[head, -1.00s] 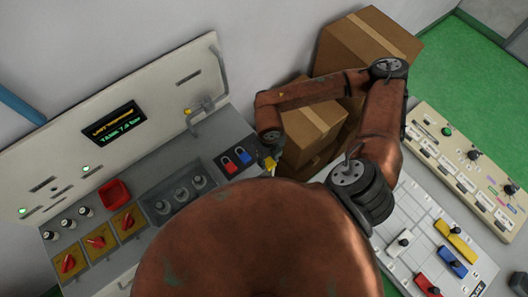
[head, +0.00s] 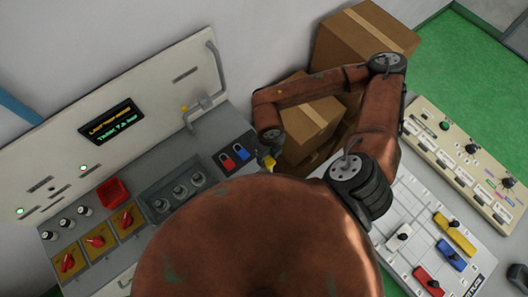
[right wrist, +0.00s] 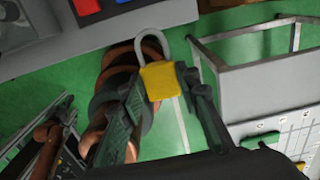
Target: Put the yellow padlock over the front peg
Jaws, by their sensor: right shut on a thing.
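The yellow padlock (right wrist: 158,81) is between the fingers of my right gripper (right wrist: 163,88) in the right wrist view. Its grey shackle points up and away from the fingers. In the head view the padlock is a small yellow patch (head: 268,162) just right of the console's dark pad, with the right gripper mostly hidden by my arm. A red padlock (head: 228,161) and a blue padlock (head: 241,152) lie on that pad (head: 222,168). A grey bracket (head: 205,110) with a small yellow piece stands on the back panel. I cannot make out the front peg. My left gripper does not show.
Cardboard boxes (head: 365,45) stand behind my right arm. A white board (head: 400,212) with coloured blocks is at the right. The right wrist view shows a grey railed cabinet (right wrist: 262,88) beside the gripper.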

